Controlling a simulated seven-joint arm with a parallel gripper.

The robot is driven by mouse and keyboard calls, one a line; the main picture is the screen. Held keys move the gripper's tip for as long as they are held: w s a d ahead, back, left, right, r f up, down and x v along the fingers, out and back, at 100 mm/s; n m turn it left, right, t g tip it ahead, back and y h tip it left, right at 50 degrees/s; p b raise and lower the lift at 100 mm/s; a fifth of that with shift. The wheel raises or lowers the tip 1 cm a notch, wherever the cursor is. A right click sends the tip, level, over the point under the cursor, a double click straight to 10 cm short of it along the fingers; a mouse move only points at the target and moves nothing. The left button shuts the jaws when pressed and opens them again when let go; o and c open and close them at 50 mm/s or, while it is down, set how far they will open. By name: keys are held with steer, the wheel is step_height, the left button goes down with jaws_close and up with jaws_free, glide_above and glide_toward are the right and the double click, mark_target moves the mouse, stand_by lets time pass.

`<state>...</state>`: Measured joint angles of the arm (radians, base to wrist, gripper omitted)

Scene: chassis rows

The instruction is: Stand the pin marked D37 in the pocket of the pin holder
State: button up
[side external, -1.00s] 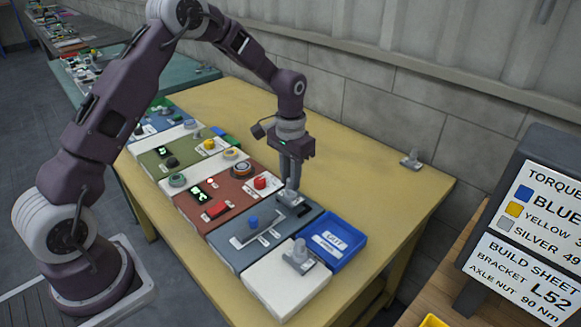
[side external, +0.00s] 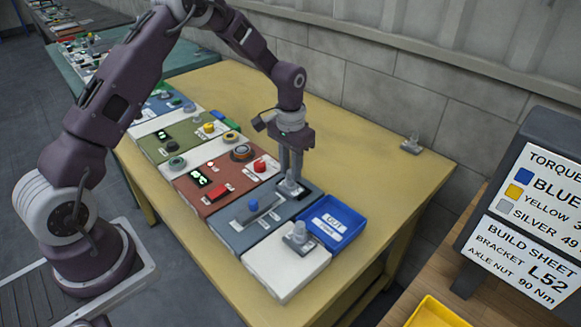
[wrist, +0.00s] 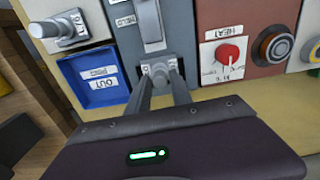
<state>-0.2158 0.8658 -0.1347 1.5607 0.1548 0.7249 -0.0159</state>
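My gripper (side external: 290,174) points down over the right end of the dark grey-blue panel (side external: 237,238). Its fingertips are on either side of a small grey upright pin on a light foot (side external: 290,188); the pin also shows between the fingers in the wrist view (wrist: 160,72). I cannot tell whether the fingers touch it. Another grey piece (side external: 411,144) stands alone at the table's far right. The marking D37 is not readable on any of them, and I cannot tell which is the pin holder.
A blue bin labelled OUT (side external: 333,221) sits right beside the gripper's panel. A blue knob (side external: 253,205) stands on that panel. The red panel (side external: 228,180) with a red knob (side external: 260,166) is on the other side. The yellow table (side external: 350,160) behind is mostly clear.

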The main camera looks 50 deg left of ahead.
steer(key=shift+o, duration=1.3)
step_height(320, 180, up, 7)
steer(key=shift+r, duration=0.1)
step_height(320, 180, up, 7)
